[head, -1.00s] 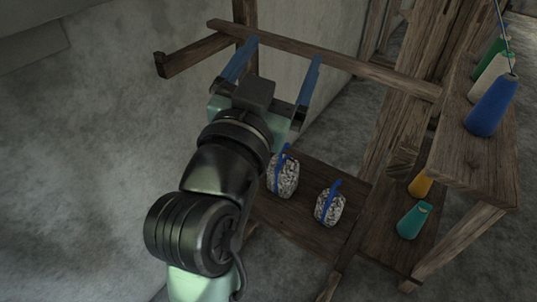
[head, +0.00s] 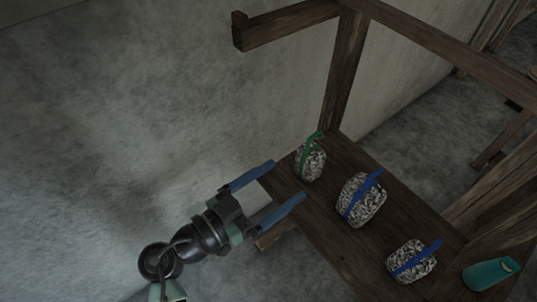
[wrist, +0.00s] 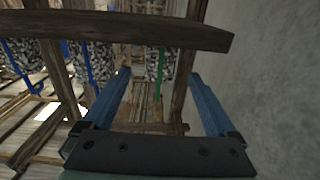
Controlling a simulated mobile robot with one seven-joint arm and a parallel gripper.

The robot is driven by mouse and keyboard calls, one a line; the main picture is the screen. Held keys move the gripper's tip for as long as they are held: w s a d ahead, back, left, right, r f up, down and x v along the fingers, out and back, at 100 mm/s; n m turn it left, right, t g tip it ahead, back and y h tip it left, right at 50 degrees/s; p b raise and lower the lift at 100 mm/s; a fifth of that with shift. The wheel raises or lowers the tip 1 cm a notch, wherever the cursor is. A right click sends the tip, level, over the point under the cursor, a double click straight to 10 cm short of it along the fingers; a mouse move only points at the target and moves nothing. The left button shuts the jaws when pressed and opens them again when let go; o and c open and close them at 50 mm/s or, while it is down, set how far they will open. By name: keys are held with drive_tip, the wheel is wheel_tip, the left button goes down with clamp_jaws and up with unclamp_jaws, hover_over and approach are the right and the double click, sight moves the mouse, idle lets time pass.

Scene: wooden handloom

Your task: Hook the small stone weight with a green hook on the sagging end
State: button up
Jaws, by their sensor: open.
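The small stone weight with the green hook (head: 311,164) stands on the wooden shelf (head: 300,214), at its far left end in the head view. It is speckled grey and its green hook rises from the top. My gripper (head: 288,181) is open and empty, its two blue fingers pointing toward this weight from the left side, apparently short of it. In the wrist view the green hook (wrist: 158,88) shows between the open fingers, beyond the tips. The stone itself (wrist: 156,62) is partly hidden behind a wooden beam. I cannot tell which part is the sagging end.
Two speckled weights with blue hooks (head: 361,201) (head: 411,262) stand farther right on the shelf. A teal cone (head: 490,273) lies at lower right. A wooden post (head: 345,75) and a beam with an upturned end (head: 285,24) rise behind.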

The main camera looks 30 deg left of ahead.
sight(301, 168)
drive_tip(key=x, duration=0.6)
drive_tip(key=shift+w+f, duration=0.15)
drive_tip(key=shift+b+x, duration=0.55)
drive_tip(key=shift+x, duration=0.5)
drive_tip(key=shift+c, duration=0.3)
clamp_jaws()
drive_tip(key=shift+r+p, duration=0.8)
drive_tip(key=shift+r, duration=0.7)
drive_tip(key=b+v, duration=0.2)
drive_tip(key=v, duration=1.2)
drive_tip(key=shift+f, duration=0.1)
